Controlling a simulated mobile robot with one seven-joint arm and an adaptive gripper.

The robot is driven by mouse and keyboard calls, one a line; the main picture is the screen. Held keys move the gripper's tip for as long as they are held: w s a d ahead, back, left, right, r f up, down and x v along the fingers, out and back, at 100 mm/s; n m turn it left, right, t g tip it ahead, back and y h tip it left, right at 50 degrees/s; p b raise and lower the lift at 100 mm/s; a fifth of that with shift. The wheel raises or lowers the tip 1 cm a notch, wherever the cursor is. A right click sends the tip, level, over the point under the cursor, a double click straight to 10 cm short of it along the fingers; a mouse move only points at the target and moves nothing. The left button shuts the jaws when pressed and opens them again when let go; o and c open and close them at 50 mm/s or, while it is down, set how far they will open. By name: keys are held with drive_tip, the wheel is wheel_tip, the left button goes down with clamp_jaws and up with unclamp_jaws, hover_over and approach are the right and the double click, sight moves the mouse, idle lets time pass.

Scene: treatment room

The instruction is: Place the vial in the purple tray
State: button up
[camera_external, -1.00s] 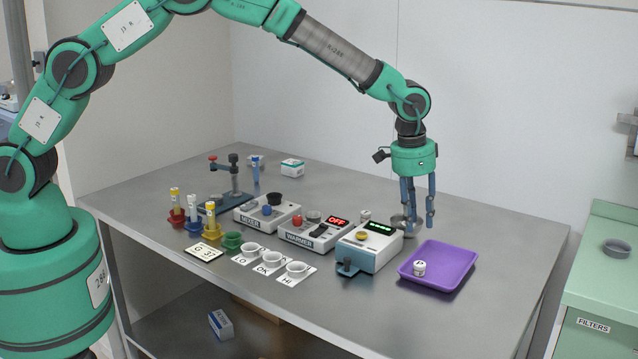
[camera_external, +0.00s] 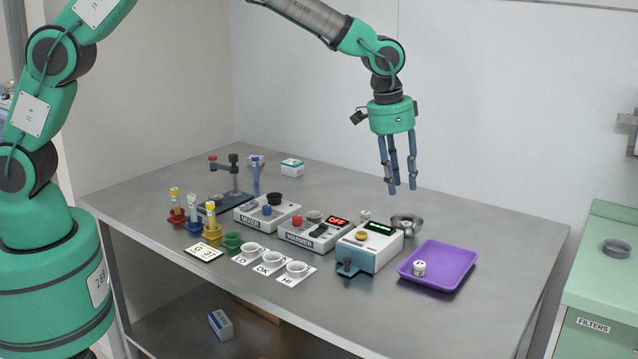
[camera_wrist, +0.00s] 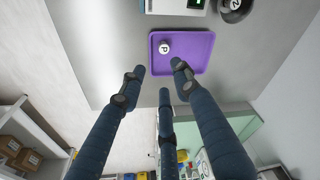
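The purple tray (camera_external: 440,268) lies on the right part of the metal table. A small white vial with a dark mark (camera_external: 419,268) is inside the tray, near its left side. The wrist view also shows the tray (camera_wrist: 196,58) and the vial with a letter on its top (camera_wrist: 165,47). Another small white item (camera_external: 365,215) is behind the device with the green display; whether it is a vial I cannot tell. My gripper (camera_external: 399,190) is in the air above the back of the table, fingers pointing down, spread and empty.
A metal bowl (camera_external: 407,224) stands behind the tray. The device with the green display (camera_external: 370,247), the warmer (camera_external: 316,232) and the mixer (camera_external: 267,213) stand in a row to its left. White cups (camera_external: 270,260) sit in front. The table's right end is clear.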

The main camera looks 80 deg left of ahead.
drive_tip(key=s+a+r+t, duration=0.2)
drive_tip(key=s+r, duration=2)
drive_tip(key=s, duration=0.4)
drive_tip(key=s+t, duration=0.1)
drive_tip(key=s, duration=2.9)
drive_tip(key=shift+a+f, duration=0.4)
